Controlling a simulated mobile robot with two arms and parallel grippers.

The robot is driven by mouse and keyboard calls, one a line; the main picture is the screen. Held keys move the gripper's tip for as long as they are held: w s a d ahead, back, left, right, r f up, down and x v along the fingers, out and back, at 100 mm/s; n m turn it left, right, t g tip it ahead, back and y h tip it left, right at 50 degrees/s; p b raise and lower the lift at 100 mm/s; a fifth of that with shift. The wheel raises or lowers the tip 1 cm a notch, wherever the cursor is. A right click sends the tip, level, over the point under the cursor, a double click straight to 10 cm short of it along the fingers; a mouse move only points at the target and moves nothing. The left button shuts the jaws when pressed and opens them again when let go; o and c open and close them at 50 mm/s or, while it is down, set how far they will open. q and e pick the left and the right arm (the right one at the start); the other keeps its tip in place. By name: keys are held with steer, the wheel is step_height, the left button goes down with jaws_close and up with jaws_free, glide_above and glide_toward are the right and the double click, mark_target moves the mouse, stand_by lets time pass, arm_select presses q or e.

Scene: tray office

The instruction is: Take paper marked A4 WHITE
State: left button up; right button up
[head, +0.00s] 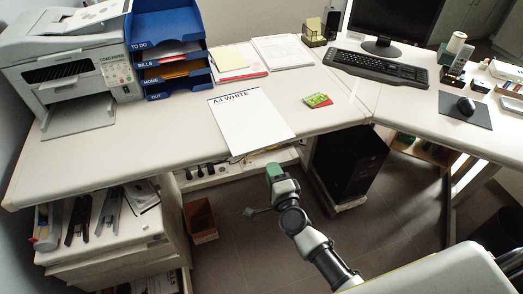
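The paper marked A4 WHITE (248,124) is a white sheet or pad with a dark label along its far edge. It lies flat on the desk, and its near corner reaches the desk's front edge. My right arm rises from the lower right, in front of the desk and apart from the paper. My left gripper is not in view.
A printer (70,72) and blue labelled trays (168,45) stand at the back left. Other papers (282,52) lie behind the sheet, and a small green and red item (318,100) lies to its right. A keyboard (378,68) sits farther right. The desk left of the sheet is clear.

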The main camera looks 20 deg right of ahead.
mark_target(262, 148)
steer(key=w+b, duration=0.1)
steer(key=w, duration=0.4)
steer(key=w+b, duration=0.1)
steer(key=w, duration=0.4)
steer(key=shift+a, duration=0.2)
steer(key=shift+c, duration=0.2)
jaws_close()
steer(key=shift+r, duration=0.1)
